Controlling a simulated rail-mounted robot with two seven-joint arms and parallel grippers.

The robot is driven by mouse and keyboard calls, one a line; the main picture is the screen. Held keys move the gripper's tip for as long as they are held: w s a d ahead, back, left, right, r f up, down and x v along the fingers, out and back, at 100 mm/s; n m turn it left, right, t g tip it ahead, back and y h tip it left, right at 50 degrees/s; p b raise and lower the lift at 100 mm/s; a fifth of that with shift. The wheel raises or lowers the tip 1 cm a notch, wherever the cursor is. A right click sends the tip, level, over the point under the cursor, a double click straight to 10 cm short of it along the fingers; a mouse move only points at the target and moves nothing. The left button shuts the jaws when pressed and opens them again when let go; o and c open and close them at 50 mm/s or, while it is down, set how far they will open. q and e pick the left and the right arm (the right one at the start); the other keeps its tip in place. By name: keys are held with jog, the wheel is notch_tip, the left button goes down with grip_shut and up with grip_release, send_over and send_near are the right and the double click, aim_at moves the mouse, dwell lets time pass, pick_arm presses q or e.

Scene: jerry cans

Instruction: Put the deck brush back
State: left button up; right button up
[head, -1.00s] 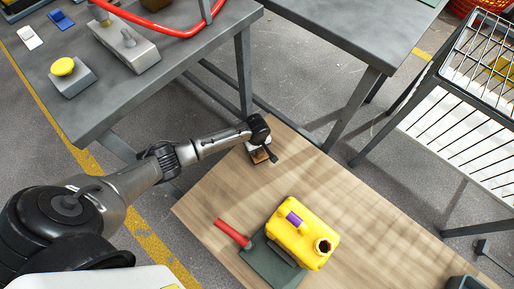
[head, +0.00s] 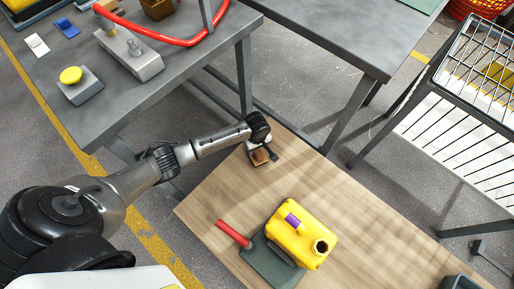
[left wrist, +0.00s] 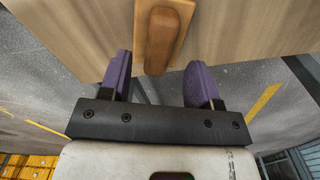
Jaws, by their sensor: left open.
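The deck brush (head: 261,157), a small brown wooden piece, lies at the far left corner of the wooden table, mostly covered by my gripper. In the left wrist view its rounded wooden handle (left wrist: 162,38) reaches between the fingers. My left gripper (left wrist: 158,76) is open, with one purple finger on each side of the handle and visible gaps to it. In the head view my left gripper (head: 260,150) is over that table corner. My right gripper is not in view.
On the wooden table (head: 340,190) stand a yellow jerry can (head: 298,236) and a dark green flat piece (head: 268,265) by a red handle (head: 233,233). A grey bench (head: 180,85) with a red hose (head: 160,37) is at back left. A wire rack (head: 455,120) stands right.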

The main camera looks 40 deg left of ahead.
aim_at(257, 151)
pick_arm(q)
notch_tip(257, 151, up, 8)
jog(key=p, duration=0.4)
jog(key=s+d+m+t+h, duration=0.1)
jog(key=s+d+m+t, duration=0.1)
jog(key=s+d+m, duration=0.95)
jog(key=s+a+r+m, duration=0.1)
jog(key=s+r+m, duration=0.1)
jog(key=s+r, duration=0.3)
jog(key=s+a+r+m+t, duration=0.1)
jog(key=s+r, duration=0.4)
jog(key=s, duration=0.5)
jog(key=shift+s+a+m+t+y, duration=0.2)
jog(key=shift+a+m+t+y, duration=0.15)
jog(key=shift+a+m, duration=0.2)
notch_tip(257, 151, up, 59)
jog(key=p, duration=5.9)
jog(key=shift+r, duration=0.15)
